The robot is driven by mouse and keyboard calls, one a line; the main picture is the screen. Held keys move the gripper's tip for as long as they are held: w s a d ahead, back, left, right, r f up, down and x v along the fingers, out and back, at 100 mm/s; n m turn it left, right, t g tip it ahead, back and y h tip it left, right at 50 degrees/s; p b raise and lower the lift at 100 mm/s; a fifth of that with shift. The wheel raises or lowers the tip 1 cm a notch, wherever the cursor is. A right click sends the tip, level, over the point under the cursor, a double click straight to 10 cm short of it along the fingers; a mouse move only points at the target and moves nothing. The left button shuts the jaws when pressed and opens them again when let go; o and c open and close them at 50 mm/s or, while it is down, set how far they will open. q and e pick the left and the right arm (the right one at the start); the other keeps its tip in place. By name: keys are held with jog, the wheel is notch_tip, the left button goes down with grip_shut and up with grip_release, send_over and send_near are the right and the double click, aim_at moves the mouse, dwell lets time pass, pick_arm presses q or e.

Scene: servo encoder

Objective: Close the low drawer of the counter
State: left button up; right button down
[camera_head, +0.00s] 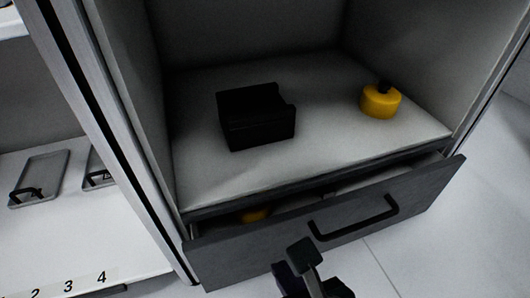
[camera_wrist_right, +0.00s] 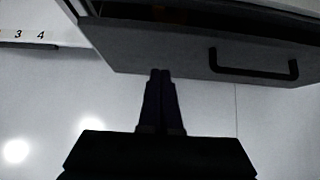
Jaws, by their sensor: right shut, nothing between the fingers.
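The low drawer (camera_head: 270,252) of the counter has a dark grey front with a black bar handle (camera_head: 353,218). It stands partly open, with a gap behind its front through which a yellow thing (camera_head: 254,215) shows inside. In the right wrist view the drawer front (camera_wrist_right: 180,55) and its handle (camera_wrist_right: 254,66) cross the top. My right gripper (camera_head: 304,252) is shut and empty, in front of the drawer front, below and left of the handle. In the right wrist view its fingertips (camera_wrist_right: 160,72) lie close to the front's lower edge; I cannot tell whether they touch. My left gripper is not in view.
On the counter surface (camera_head: 330,140) above the drawer are a black box-shaped block (camera_head: 257,116) and a yellow round thing with a black top (camera_head: 380,101). A white shelf (camera_head: 80,235) with grey trays (camera_head: 40,178) stands at left. The pale floor (camera_head: 430,250) at right is clear.

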aim_at(262, 235)
jog(key=w+f+b, duration=0.1)
jog(key=w+a+f+b, duration=0.1)
jog(key=w, duration=0.1)
jog(key=w+b, duration=0.1)
jog(key=w, duration=0.1)
jog(key=shift+a+f+b, duration=0.35)
jog(key=shift+f, duration=0.05)
jog(key=shift+w+a+r, duration=0.15)
jog(key=shift+w, duration=0.4)
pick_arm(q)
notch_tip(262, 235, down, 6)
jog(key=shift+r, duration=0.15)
pick_arm(e)
jog(key=shift+r, duration=0.1)
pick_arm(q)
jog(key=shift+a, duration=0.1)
